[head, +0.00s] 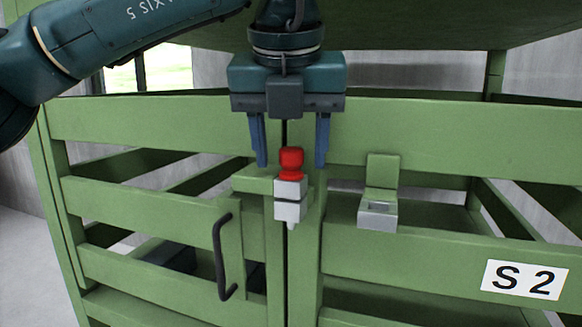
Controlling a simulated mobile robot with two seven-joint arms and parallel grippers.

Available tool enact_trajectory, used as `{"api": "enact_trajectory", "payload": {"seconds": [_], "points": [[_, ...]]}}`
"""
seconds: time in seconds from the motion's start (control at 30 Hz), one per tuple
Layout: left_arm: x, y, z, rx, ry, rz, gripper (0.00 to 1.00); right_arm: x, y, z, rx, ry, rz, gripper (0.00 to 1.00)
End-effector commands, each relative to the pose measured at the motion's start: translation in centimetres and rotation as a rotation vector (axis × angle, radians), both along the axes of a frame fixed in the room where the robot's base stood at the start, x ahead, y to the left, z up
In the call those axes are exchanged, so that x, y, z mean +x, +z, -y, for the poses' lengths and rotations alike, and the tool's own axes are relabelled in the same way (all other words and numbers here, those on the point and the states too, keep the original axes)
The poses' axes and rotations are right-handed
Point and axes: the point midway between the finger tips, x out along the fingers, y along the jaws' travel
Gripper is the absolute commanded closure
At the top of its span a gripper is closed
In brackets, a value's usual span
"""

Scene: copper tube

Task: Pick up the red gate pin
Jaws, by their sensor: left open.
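The red gate pin (291,164) stands upright in a pale grey latch block (290,199) at the seam of the green gate. Its rounded red head shows above the block, and a small pale tip shows below it. My left gripper (292,163) points down from above with its blue fingers apart, one on each side of the red head. There is a visible gap between each finger and the head, and nothing is held. How far the fingers are in depth from the pin is hard to tell. My right gripper is not in view.
A second grey holder with a square opening (377,214) is on the gate to the right. A dark handle (222,257) is at the lower left. Green slatted rails surround the latch, and a sign reading S 2 (524,280) is at the lower right. A green panel hangs overhead.

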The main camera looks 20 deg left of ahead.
Motion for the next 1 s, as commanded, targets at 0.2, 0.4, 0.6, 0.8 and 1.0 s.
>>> {"api": "enact_trajectory", "payload": {"seconds": [0.2,0.4,0.6,0.8,1.0], "points": [[0.01,-0.05,0.01,-0.001,0.0,0.0,0.5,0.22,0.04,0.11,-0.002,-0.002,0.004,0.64],[0.0,-0.02,0.01,-0.001,0.0,0.001,0.66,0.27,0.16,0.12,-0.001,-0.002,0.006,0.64],[0.0,-0.01,0.02,-0.001,0.0,0.001,0.83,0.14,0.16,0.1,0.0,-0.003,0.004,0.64],[0.0,0.02,0.02,-0.001,0.0,0.001,0.98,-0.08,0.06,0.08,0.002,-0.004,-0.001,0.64],[0.0,0.04,0.02,-0.001,0.0,0.001,0.98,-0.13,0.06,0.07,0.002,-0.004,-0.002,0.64]]}}
